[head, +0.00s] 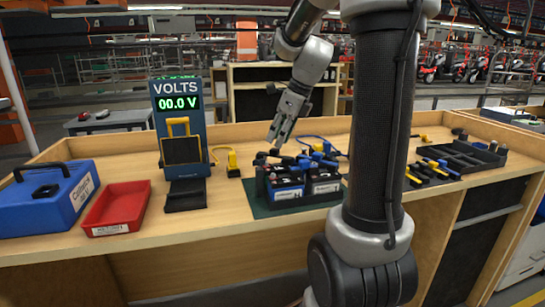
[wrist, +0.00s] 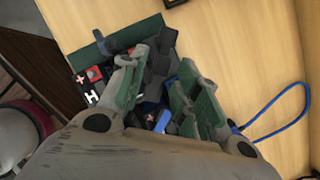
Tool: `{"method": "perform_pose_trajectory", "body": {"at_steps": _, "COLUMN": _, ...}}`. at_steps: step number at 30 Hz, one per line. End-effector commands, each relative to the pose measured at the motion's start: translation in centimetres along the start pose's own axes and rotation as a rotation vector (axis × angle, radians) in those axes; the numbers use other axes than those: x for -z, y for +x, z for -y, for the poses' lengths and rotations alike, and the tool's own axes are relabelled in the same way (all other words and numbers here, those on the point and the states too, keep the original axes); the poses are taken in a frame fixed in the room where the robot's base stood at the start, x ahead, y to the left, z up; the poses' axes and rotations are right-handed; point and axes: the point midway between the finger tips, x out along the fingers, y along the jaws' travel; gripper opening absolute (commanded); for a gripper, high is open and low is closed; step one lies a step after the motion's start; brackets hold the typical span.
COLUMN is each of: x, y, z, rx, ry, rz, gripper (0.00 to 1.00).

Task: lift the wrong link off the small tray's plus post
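The small tray (head: 262,186) stands on a green mat (head: 262,210) and holds dark battery blocks with white labels. Several blue and black links (head: 322,158) lie across its top; I cannot tell which is the wrong link. In the wrist view, a red patch with a plus mark (wrist: 81,79) and a white H show left of my fingers. The plus post itself is not clearly made out. My gripper (head: 276,142) is above the tray, pointing down. In the wrist view its green-padded fingers (wrist: 166,88) are apart, with dark and blue parts below, partly hidden by the fingers.
A voltmeter (head: 168,105) reads 00.0 V left of the tray, near a yellow-handled clip (head: 233,163). A red bin (head: 118,207) and blue case (head: 52,198) stand further left. At right are yellow-black links (head: 428,172) and a black tray (head: 465,156). A blue cable (wrist: 300,95) loops beside my gripper.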

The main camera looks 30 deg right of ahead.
Motion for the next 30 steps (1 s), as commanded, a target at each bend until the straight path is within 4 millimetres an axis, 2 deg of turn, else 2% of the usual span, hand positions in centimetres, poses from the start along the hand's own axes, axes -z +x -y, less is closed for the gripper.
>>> {"method": "perform_pose_trajectory", "body": {"at_steps": 10, "x": 0.2, "y": 5.0, "z": 0.3, "rx": -0.001, "ry": -0.003, "rz": -0.001, "gripper": 0.32}}
{"method": "perform_pose_trajectory", "body": {"at_steps": 19, "x": 0.2, "y": 5.5, "z": 0.3, "rx": 0.001, "ry": -0.003, "rz": 0.0, "gripper": 0.32}}
{"method": "perform_pose_trajectory", "body": {"at_steps": 24, "x": 0.2, "y": 5.5, "z": 0.3, "rx": 0.001, "ry": -0.004, "rz": 0.0, "gripper": 0.02}}
{"method": "perform_pose_trajectory", "body": {"at_steps": 30, "x": 0.2, "y": 5.5, "z": 0.3, "rx": 0.001, "ry": -0.004, "rz": 0.0, "gripper": 0.02}}
